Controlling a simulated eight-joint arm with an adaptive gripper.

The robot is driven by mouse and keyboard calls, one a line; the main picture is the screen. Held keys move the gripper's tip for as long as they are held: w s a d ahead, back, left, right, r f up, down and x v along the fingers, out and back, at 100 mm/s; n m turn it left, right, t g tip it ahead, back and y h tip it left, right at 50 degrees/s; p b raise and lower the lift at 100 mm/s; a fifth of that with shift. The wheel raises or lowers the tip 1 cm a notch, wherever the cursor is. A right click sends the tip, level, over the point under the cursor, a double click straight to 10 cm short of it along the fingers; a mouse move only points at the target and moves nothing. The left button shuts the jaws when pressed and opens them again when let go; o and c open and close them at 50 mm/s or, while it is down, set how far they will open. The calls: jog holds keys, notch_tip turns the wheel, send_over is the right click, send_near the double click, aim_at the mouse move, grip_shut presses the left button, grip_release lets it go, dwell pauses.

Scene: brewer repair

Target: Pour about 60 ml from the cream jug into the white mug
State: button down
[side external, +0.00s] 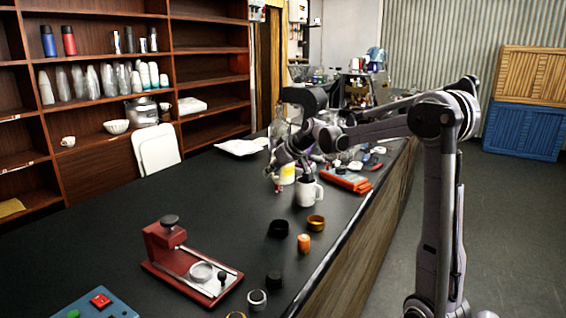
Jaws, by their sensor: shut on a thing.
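A white mug (308,194) stands upright on the dark counter, its handle to the right. My gripper (290,172) is just above and to the left of it, pointing down. A dark part overlaps the mug's rim, so its inside is hidden. A pale and yellow vessel (288,174) shows between my fingers, left of the mug. It appears to be the cream jug, with my gripper shut on it, but the fingers hide much of it. I cannot tell its tilt, whether it touches the mug, or whether any liquid flows.
An orange-red tool or tray (346,180) lies right of the mug. Nearer are black and amber rings (316,222), an orange cylinder (304,243) and a red press (172,245). Clutter stands behind my gripper. The counter (120,225) is clear at left.

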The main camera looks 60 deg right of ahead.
jog(key=shift+w+a+f+m+g+h, duration=0.15)
jog(key=shift+w+f+m+g+h, duration=0.1)
jog(key=shift+w+f+m+h, duration=0.6)
jog(key=shift+w+a+f+m+g+h, duration=0.2)
jog(key=shift+w+f+m, duration=0.4)
jog(key=shift+f, duration=0.5)
jog(key=shift+w+a+f+m+g+h, duration=0.15)
jog(key=shift+w+f+m+g+h, duration=0.1)
jog(key=shift+w+f+m+h, duration=0.6)
jog(key=shift+w+a+f+m+g+h, duration=0.2)
jog(key=shift+w+f+m+g, duration=0.1)
jog(key=shift+w+f+m, duration=0.25)
jog(key=shift+w+a+f+m+g+h, duration=0.1)
jog(key=shift+w+f+m+g+h, duration=0.15)
jog(key=shift+w+f+m, duration=0.25)
jog(key=shift+w+a+f+m+g+h, duration=0.1)
jog(key=shift+w+a+m+g+h, duration=0.15)
jog(key=shift+w+m, duration=0.25)
jog(key=shift+w+a+f+m+g+h, duration=0.1)
jog(key=shift+w+m+g, duration=0.25)
jog(key=shift+w, duration=0.1)
jog(key=shift+s+d+r, duration=0.1)
jog(key=s+d+r+m+t+y, duration=0.4)
jog(key=s+d+r+t+y, duration=0.1)
jog(key=r, duration=0.4)
jog(key=shift+s+d+r+t, duration=0.15)
jog(key=shift+d+r+t, duration=0.15)
jog(key=shift+t, duration=0.25)
jog(key=shift+r+m+y, duration=0.25)
jog(key=shift+m+y, duration=0.05)
